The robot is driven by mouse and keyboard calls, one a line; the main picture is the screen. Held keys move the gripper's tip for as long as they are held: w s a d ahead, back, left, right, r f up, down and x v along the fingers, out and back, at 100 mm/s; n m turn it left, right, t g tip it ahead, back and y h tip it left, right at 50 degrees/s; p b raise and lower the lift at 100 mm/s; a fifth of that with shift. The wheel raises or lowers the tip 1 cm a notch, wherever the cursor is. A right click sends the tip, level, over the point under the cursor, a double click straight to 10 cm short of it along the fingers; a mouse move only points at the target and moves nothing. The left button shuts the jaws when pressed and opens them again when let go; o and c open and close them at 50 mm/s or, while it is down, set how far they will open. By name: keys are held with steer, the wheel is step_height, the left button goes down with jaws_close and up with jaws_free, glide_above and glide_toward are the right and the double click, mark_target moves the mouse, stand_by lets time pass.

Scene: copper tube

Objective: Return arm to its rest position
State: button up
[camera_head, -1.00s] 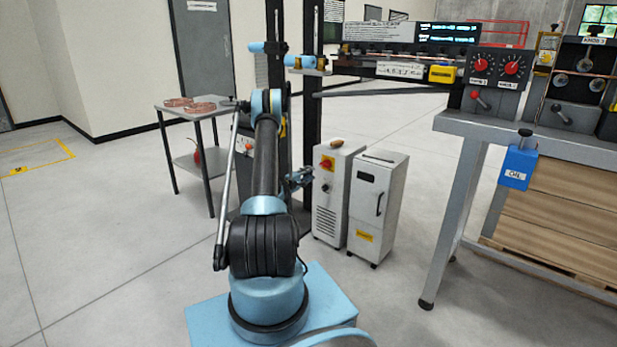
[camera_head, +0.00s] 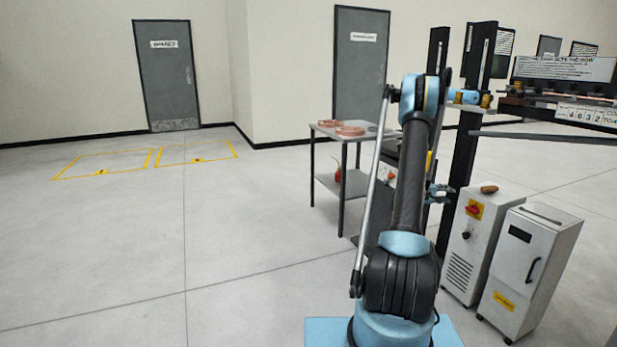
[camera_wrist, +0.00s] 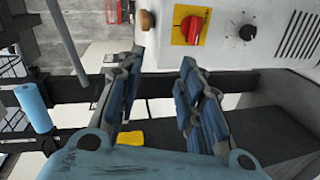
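My arm stands upright and folded in the head view. My gripper (camera_head: 438,192) shows small at its right side, in front of the dark column. In the wrist view my gripper (camera_wrist: 162,60) has its two blue-padded fingers spread apart, with nothing between them. Beyond the fingertips is a white cabinet with a red knob on a yellow plate (camera_wrist: 190,25). Copper coils (camera_head: 348,130) lie on a small table (camera_head: 328,126) left of the arm, apart from the gripper.
Two white cabinets (camera_head: 485,245) (camera_head: 530,270) stand close at the right; a brown knob-like piece (camera_head: 489,189) is on one. A dark upright post (camera_head: 465,150) rises behind the arm. The floor at left is open, with yellow-marked bays (camera_head: 105,163) and a grey door (camera_head: 167,75).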

steer(key=s+a+r+m+g+y, duration=0.1)
steer(key=s+a+r+y, duration=0.2)
steer(key=s+a+r, duration=0.55)
steer(key=s+a+r+m+y, duration=0.1)
steer(key=s+a+r+y, duration=0.2)
steer(key=s+a+r, duration=0.55)
steer(key=s+a+f+g+y, duration=0.1)
steer(key=s+a+f+y, duration=0.1)
steer(key=s+a, duration=0.6)
steer(key=s+a+f+y, duration=0.3)
steer(key=s+a+f, duration=0.2)
steer(key=s+a, duration=0.4)
steer(key=s+a+f+g+y, duration=0.1)
steer(key=s+a+f+y, duration=0.2)
steer(key=s+a, duration=0.6)
steer(key=s+f, duration=0.1)
steer(key=s, duration=0.6)
steer(key=shift+s+a+g, duration=0.2)
steer(key=shift+s+g, duration=0.05)
steer(key=shift+g, duration=0.05)
